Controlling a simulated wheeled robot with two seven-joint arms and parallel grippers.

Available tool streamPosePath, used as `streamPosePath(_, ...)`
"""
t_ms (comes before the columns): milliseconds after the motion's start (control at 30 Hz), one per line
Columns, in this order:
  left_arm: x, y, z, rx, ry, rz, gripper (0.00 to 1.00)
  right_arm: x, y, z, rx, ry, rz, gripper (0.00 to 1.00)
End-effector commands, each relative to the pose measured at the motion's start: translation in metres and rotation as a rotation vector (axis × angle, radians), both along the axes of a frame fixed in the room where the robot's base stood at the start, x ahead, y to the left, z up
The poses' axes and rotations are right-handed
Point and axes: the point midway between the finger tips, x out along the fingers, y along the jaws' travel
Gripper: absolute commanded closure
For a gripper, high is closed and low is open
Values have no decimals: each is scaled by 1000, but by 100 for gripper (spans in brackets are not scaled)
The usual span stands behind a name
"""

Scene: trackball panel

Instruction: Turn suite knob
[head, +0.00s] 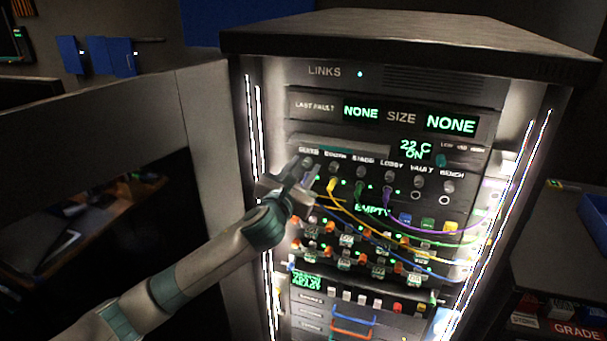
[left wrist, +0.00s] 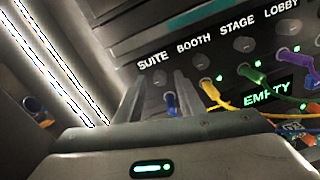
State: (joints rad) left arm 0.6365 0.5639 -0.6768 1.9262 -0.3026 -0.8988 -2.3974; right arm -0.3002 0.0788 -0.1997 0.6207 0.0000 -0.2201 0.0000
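The suite knob (left wrist: 160,78) is a small dark knob under the label SUITE, at the left end of a knob row on the rack panel. In the head view the suite knob (head: 307,163) is partly covered by my left gripper (head: 297,174). In the left wrist view the two fingers of my left gripper (left wrist: 158,92) stand apart, with the suite knob seen between them and a blue plug (left wrist: 170,101) below it. I cannot tell whether either finger touches the knob. My right gripper is in neither view.
To the right are the booth knob (left wrist: 205,61), the stage knob (left wrist: 243,45) and more knobs. Yellow (head: 331,186), green and purple (head: 387,192) cables plug in below and run right. A bright light strip (head: 258,150) edges the rack's left side.

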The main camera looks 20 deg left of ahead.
Motion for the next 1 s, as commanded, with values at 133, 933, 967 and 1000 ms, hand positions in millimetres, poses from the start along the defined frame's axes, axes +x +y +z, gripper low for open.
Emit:
streamPosePath(133,3,0,0,-1,0,-1,65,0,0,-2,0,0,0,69)
streamPosePath(933,3,0,1,-41,2,0,100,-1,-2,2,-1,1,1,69)
streamPosePath(967,3,0,1,-51,3,0,100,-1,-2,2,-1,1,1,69)
streamPosePath(1000,3,0,1,-66,3,0,100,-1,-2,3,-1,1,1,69)
